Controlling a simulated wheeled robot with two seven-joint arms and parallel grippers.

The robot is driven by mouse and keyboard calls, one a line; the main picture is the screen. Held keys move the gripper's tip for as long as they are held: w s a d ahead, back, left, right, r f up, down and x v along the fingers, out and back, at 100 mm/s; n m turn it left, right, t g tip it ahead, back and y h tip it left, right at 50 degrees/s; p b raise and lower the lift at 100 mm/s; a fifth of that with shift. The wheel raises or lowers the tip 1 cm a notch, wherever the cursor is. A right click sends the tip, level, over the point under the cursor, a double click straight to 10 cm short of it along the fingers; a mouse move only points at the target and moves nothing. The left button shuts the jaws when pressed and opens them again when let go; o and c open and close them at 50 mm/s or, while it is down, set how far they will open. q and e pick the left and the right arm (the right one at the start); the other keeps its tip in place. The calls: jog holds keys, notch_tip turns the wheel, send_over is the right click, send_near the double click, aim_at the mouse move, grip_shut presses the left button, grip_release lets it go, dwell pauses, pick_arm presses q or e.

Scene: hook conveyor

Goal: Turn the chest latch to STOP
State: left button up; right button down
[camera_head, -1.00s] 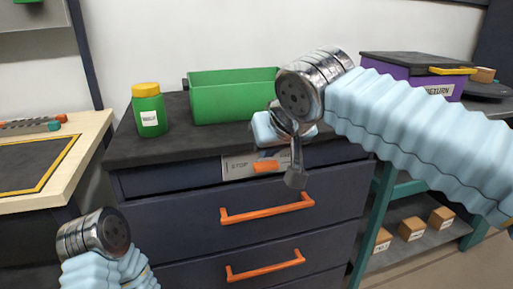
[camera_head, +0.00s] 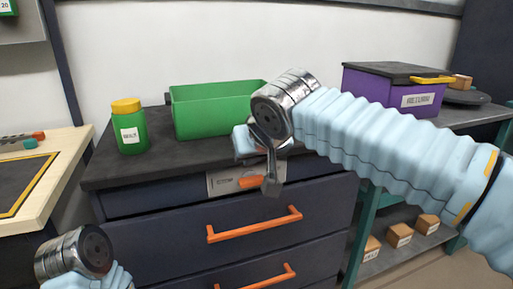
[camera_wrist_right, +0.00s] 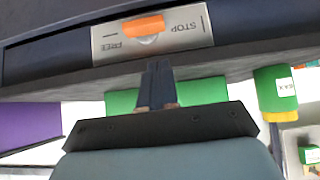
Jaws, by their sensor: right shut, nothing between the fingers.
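The latch is an orange bar (camera_head: 252,182) on a pale metal plate (camera_head: 222,184) on the dark chest's front, above the drawers. In the right wrist view, which is upside down, the orange bar (camera_wrist_right: 143,26) lies lengthwise along the plate (camera_wrist_right: 104,40), at the FREE side. The word STOP (camera_wrist_right: 183,27) is uncovered. My right gripper (camera_head: 271,188) is shut and empty, pointing down, just right of the bar in the head view. Its fingertips (camera_wrist_right: 158,68) show below the plate in the wrist view; I see no contact. My left wrist shows at lower left, but its fingers do not.
A green bin (camera_head: 205,113) and a yellow-lidded green jar (camera_head: 130,128) stand on the chest top. Orange drawer handles (camera_head: 255,225) stick out below the latch. A purple box (camera_head: 375,95) stands at right. A wooden workbench (camera_head: 60,155) is at left.

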aim_at(244, 181)
pick_arm(q)
jog(key=shift+f, duration=0.2)
pick_arm(e)
jog(key=shift+w+a+f, duration=0.1)
jog(key=shift+w+f, duration=0.15)
jog(key=shift+f, duration=0.7)
jog(key=shift+w+a+f, duration=0.1)
jog(key=shift+w+f, duration=0.2)
jog(key=shift+f, duration=0.6)
jog(key=shift+w+a+f, duration=0.1)
jog(key=shift+w+f, duration=0.15)
jog(key=shift+f, duration=0.7)
pick_arm(q)
jog(key=shift+f+b, duration=0.5)
jog(key=shift+b, duration=0.25)
pick_arm(e)
jog(key=shift+s+a+f+n+h, duration=0.1)
jog(key=shift+a+f+n+h, duration=0.15)
jog(key=shift+h, duration=0.35)
